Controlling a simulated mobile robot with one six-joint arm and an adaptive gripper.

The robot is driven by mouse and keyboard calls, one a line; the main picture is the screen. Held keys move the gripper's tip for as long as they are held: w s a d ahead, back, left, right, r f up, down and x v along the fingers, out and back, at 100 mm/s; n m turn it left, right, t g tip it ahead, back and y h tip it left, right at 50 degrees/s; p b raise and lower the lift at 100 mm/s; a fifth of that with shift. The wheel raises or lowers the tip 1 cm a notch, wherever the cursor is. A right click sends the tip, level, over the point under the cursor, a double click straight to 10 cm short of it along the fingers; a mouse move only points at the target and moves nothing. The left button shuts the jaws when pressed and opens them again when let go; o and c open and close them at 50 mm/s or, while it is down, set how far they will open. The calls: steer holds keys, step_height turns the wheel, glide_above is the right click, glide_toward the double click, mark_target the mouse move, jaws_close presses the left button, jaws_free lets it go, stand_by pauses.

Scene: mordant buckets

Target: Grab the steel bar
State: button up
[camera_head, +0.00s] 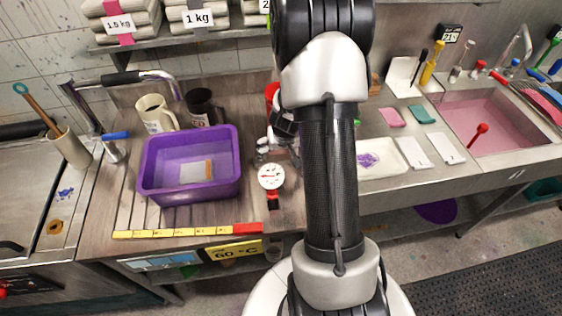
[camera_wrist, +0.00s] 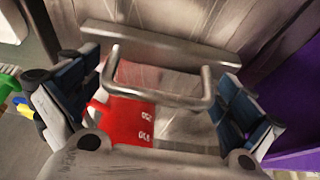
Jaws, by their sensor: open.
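In the wrist view, a bent steel bar (camera_wrist: 165,97), shaped like a squared U, lies across the space between my fingers. My gripper (camera_wrist: 160,78) is open, with one dark-blue-padded finger on each side of the bar. I see no clear grip; whether either pad touches the bar is hard to tell. A straight, flat steel strip (camera_wrist: 160,42) lies just beyond it. A red piece with white marks (camera_wrist: 122,122) shows below the bar. In the head view, my gripper (camera_head: 276,142) is partly hidden behind my arm, and the bar cannot be made out.
A purple tub (camera_head: 150,180) stands left of my gripper; its purple wall (camera_wrist: 292,95) shows at right in the wrist view. A round white dial (camera_head: 271,176) is close in front. Two mugs (camera_head: 155,113) stand behind the tub. The sink (camera_head: 500,120) is far right.

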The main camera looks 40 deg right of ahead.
steer(key=shift+r, duration=0.1)
steer(key=shift+c, duration=0.6)
steer(key=c, duration=1.1)
steer(key=shift+c, duration=0.3)
steer(key=shift+r, duration=0.15)
